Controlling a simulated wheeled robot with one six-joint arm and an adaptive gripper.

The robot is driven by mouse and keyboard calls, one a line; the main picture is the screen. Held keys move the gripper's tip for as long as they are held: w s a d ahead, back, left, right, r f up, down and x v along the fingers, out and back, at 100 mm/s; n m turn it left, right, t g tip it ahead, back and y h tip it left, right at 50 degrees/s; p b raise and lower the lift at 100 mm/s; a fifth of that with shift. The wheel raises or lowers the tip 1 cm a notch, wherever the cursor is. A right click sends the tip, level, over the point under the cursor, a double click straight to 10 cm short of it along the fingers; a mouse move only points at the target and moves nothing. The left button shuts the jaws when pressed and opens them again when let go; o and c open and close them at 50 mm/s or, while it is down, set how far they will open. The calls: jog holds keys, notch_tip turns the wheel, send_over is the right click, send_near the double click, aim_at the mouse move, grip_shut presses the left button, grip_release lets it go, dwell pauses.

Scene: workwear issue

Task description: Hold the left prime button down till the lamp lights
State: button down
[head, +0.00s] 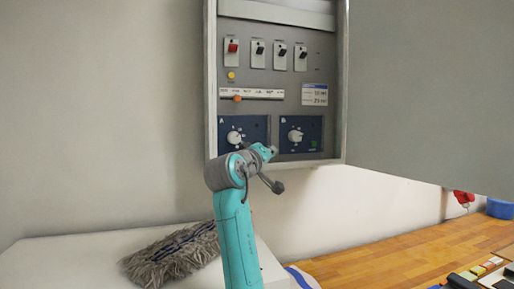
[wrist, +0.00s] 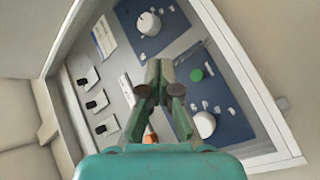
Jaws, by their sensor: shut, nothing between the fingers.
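The left blue dial panel, marked A (head: 256,125), is low on the panel in the cabinet; it also shows at the right of the wrist view (wrist: 225,120). Its green button (wrist: 197,74) shows in the wrist view beside the white dial (wrist: 204,124); in the head view my arm hides it. My gripper (wrist: 159,72) is shut and empty. In the wrist view its fingertips appear just left of the green button, with no visible contact. In the head view my gripper (head: 272,151) is in front of the lower panel. I cannot pick out a lit lamp.
Panel B (head: 300,133), with its own dial and green button (head: 313,144), is at right. Above are a slider with an orange knob (head: 237,98), a yellow round part (head: 231,75) and several switches. The open door (head: 430,90) blocks the right. A grey mop head (head: 172,256) lies below.

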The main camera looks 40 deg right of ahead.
jog(key=w+d, duration=0.2)
jog(key=w, duration=0.6)
jog(key=shift+w+d, duration=0.2)
jog(key=shift+w, duration=0.1)
dwell(1.5)
jog(key=shift+w+d, duration=0.1)
jog(key=shift+w, duration=0.2)
jog(key=shift+w+d, duration=0.1)
jog(key=shift+w, duration=0.3)
dwell(2.2)
jog(key=shift+s, duration=0.15)
jog(key=shift+s+a, duration=0.25)
jog(key=shift+s, duration=0.4)
jog(key=shift+s, duration=0.1)
jog(key=shift+s+a, duration=0.2)
jog(key=shift+s, duration=0.55)
jog(key=shift+s+a, duration=0.25)
jog(key=shift+s, duration=0.55)
jog(key=shift+s+a, duration=0.2)
jog(key=shift+s, duration=0.55)
